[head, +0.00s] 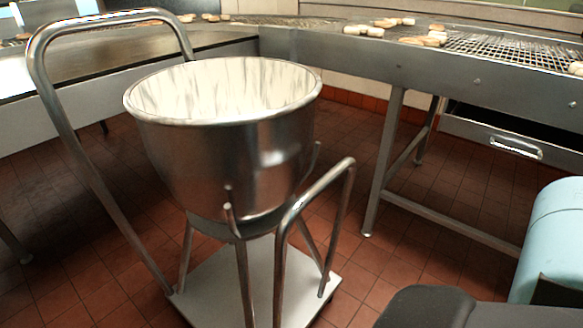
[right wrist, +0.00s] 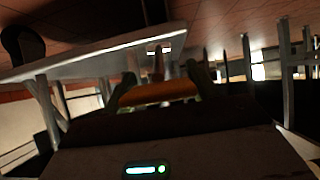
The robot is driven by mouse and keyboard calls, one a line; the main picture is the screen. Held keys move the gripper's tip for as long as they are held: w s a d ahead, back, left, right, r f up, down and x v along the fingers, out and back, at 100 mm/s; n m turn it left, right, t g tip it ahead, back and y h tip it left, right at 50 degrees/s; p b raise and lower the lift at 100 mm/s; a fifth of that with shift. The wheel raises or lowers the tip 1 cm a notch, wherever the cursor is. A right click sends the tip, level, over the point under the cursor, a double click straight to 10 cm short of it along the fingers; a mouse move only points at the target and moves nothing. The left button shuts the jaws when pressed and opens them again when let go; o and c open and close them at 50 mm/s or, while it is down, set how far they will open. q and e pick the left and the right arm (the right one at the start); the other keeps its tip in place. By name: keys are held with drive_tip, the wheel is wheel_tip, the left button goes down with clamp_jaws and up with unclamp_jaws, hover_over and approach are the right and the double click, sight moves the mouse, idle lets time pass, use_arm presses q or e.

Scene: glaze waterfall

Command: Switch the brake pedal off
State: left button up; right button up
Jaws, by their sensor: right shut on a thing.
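A large steel bowl (head: 222,135) sits in a wheeled stand with a pale base plate (head: 210,295) on the floor. In the right wrist view the image is dark and tilted. My right gripper (right wrist: 165,85) is low beside the pale plate's edge (right wrist: 100,57). Its two dark fingers are closed around a short orange-brown bar (right wrist: 158,93), which looks like the brake pedal. The pedal's attachment and on or off position cannot be made out. No pedal shows in the head view. My left gripper is in neither view.
A curved push handle (head: 65,115) rises at the stand's left, and a smaller rail (head: 318,190) at its right. A steel conveyor (head: 400,60) with several pastries (head: 388,22) runs behind. Tiled floor (head: 400,270) is open between the stand and the conveyor legs.

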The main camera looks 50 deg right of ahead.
drive_tip(key=o, duration=1.1)
drive_tip(key=shift+w+r, duration=0.35)
drive_tip(key=shift+w, duration=0.1)
drive_tip(key=shift+o, duration=1.4)
drive_tip(key=shift+s+f, duration=0.15)
drive_tip(key=shift+s, duration=0.1)
drive_tip(key=shift+s, duration=0.15)
drive_tip(key=p+v, duration=0.3)
drive_tip(key=v, duration=0.4)
drive_tip(key=shift+s, duration=0.15)
